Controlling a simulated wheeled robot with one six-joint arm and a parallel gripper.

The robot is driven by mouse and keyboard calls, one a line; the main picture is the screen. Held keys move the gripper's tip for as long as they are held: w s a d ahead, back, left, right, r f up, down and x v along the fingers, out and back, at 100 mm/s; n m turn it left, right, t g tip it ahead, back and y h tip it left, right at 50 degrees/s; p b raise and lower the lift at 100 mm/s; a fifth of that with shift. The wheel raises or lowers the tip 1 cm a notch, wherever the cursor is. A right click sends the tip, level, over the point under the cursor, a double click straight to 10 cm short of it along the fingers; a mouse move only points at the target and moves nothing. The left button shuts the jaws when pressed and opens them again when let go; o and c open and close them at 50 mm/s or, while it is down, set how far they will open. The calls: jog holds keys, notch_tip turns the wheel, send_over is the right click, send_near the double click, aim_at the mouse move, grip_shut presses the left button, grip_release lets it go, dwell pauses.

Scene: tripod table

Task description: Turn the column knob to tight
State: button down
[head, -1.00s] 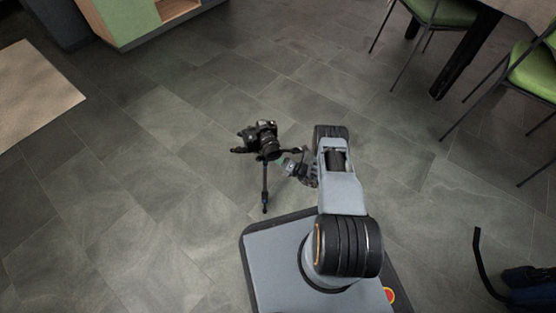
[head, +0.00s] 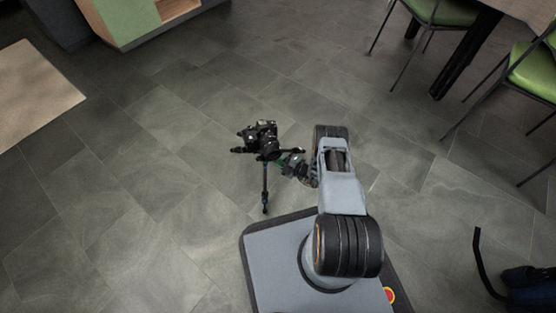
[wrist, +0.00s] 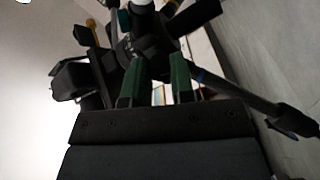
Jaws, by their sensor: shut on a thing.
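The tripod with a black camera (head: 262,138) on top stands on the floor just beyond my base, left of my arm. One tripod leg (head: 265,188) shows below the camera. My gripper (head: 284,161) reaches in at the tripod's column from the right, beneath the camera. In the wrist view my green fingers (wrist: 156,80) point at the dark tripod column (wrist: 150,50) and are shut on a part there. The column knob itself is hidden or too dark to make out between the fingertips. A tripod leg (wrist: 250,98) runs to the lower right.
Green chairs (head: 535,70) and a dark-legged table (head: 466,55) stand at the upper right. A dark blue object (head: 528,285) lies at the lower right. The floor around the tripod is clear.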

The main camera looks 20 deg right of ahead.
jog(key=shift+m, duration=2.1)
jog(key=c, duration=1)
grip_release()
jog(key=shift+o, duration=0.2)
jog(key=p+v, duration=0.3)
jog(key=v, duration=1.1)
